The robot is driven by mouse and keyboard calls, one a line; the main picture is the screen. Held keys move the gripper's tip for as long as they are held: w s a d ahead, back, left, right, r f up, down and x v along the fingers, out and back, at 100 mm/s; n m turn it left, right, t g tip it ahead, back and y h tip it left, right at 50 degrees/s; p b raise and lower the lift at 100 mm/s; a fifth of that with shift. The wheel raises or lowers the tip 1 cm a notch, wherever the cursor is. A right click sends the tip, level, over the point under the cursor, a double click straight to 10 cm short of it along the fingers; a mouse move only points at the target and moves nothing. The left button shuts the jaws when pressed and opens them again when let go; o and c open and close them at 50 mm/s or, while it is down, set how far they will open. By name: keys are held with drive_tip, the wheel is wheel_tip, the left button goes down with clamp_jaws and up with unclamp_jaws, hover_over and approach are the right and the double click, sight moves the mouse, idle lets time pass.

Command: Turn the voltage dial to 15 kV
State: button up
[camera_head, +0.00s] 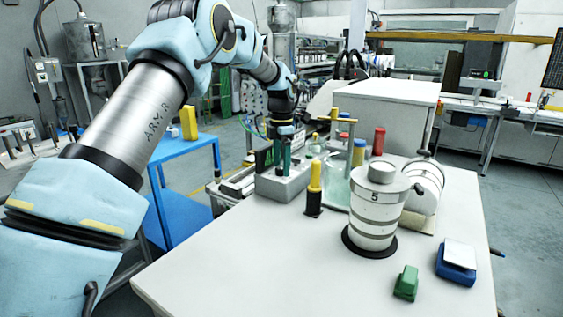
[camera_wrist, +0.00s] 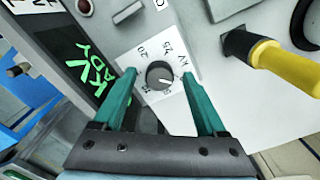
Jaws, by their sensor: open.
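The voltage dial (camera_wrist: 155,70) is a round dark knob on a white plate (camera_wrist: 131,61) marked 20, 25 and kV. Smaller marks below it are hard to read. Its white pointer line points to the lower right in the wrist view. My gripper (camera_wrist: 159,78) is open, with one teal finger on each side of the knob. I cannot tell whether either finger touches it. In the head view my gripper (camera_head: 280,158) points down at the grey box (camera_head: 286,188) on the table; the dial is not discernible there.
A yellow-handled black part (camera_head: 314,180) stands beside the box, close to the right finger in the wrist view (camera_wrist: 285,67). A green lettered display (camera_wrist: 84,65) lies left of the dial.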

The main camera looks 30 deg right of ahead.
drive_tip(key=shift+c, duration=0.3)
clamp_jaws()
idle(0.3)
